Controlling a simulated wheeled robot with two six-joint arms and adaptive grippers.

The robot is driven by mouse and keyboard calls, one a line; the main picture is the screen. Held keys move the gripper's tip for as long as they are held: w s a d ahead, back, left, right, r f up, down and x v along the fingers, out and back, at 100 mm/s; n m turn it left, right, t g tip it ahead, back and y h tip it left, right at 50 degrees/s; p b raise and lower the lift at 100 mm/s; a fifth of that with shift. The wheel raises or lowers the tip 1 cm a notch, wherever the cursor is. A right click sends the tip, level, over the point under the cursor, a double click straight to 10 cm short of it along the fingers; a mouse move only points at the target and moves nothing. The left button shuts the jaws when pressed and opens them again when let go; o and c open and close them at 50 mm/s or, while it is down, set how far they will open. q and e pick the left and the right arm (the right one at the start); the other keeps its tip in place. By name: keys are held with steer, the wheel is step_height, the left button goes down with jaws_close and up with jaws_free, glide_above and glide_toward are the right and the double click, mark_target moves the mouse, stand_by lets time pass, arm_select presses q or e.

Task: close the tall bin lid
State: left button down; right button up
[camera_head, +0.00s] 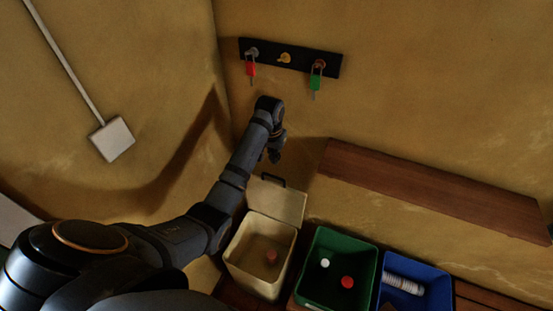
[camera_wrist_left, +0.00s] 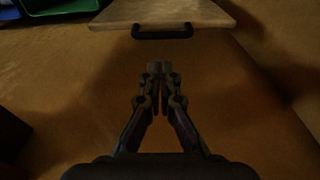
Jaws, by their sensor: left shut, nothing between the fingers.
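The tall bin (camera_head: 258,270) is cream coloured and stands at the lower middle of the head view. Its lid (camera_head: 274,200) is open, standing up and tilted back at the far side, with a dark handle (camera_head: 273,180) on its top edge. An orange-red thing lies inside the bin. My left gripper (camera_head: 273,158) is shut and empty, above and behind the lid handle. In the left wrist view, the shut fingertips (camera_wrist_left: 160,66) point toward the lid (camera_wrist_left: 160,12) and its handle (camera_wrist_left: 162,33), apart from them. My right gripper is not in view.
A green bin (camera_head: 337,245) and a blue bin (camera_head: 432,275) stand to the right, holding small items. A wooden shelf (camera_head: 430,190) juts from the wall at right. A key rack (camera_head: 290,58) hangs above my left gripper.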

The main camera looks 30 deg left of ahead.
arm_select(q)
step_height(320, 180, down, 8)
steer(key=w, duration=0.1)
steer(key=shift+w, duration=0.2)
